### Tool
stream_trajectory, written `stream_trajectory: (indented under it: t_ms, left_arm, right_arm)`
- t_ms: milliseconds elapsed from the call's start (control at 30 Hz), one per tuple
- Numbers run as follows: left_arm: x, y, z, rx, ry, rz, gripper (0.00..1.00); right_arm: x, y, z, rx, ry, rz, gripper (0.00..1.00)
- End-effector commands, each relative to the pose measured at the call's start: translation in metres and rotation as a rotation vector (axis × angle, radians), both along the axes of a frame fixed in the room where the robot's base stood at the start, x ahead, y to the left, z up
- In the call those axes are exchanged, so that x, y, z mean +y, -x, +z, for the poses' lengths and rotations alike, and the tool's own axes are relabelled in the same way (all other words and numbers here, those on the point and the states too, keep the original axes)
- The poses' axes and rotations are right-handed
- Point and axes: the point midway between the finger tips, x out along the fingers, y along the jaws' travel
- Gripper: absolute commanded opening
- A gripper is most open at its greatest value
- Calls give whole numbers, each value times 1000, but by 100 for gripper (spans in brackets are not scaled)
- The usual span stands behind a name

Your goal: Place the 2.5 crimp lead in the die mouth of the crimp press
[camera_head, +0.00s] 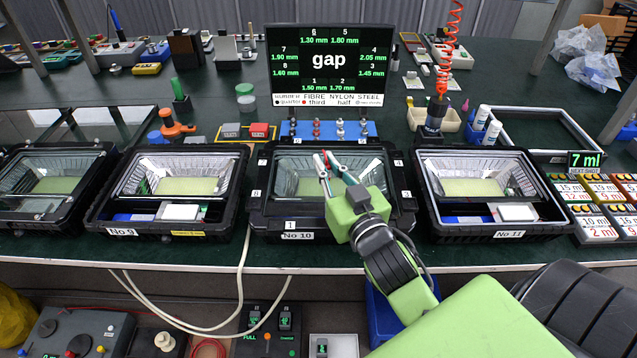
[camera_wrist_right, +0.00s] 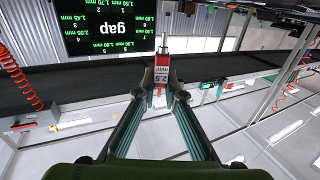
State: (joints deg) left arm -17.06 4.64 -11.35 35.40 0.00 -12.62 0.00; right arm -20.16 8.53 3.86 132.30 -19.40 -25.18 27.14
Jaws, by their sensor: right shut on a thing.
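My right gripper (camera_head: 325,165) is over the front of the middle housing, No 10, with its green body at the lower right of its fingers. In the wrist view the right gripper (camera_wrist_right: 161,90) is shut on the 2.5 crimp lead (camera_wrist_right: 161,72). The lead is a red piece with a white label reading 2.5 and a grey metal tip pointing away from the fingers. In the head view only a small red part of it (camera_head: 320,161) shows at the fingertips. I cannot make out the crimp press or its die mouth with certainty. My left gripper is not in view.
Black floodlight housings stand in a row, among them No 9 (camera_head: 110,215), No 10 (camera_head: 258,215) and No 11 (camera_head: 540,222). A screen reading "gap" (camera_head: 329,62) stands behind No 10. A red coiled hose (camera_head: 447,50) hangs at right. White cables hang off the bench front.

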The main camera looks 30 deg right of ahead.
Motion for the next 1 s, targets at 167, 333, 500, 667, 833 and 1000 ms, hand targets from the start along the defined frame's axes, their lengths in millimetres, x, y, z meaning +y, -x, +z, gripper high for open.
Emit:
stream_trajectory:
  t_ms: [167, 333, 500, 667, 833, 1000]
  left_arm:
    - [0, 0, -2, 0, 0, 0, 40]
    - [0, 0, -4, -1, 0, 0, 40]
    - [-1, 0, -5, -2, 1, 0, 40]
    - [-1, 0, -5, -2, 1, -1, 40]
    - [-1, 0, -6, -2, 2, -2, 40]
    - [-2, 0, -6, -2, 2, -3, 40]
  right_arm:
    - [5, -10, -13, -1, 0, -1, 0]
    - [9, -17, -35, 3, 1, 0, 0]
    - [9, -16, -53, 0, 0, 0, 0]
    - [9, -16, -53, -2, 1, 1, 0]
    - [9, -16, -55, -1, 0, 1, 0]
    - [9, -16, -55, -1, 1, 1, 26]
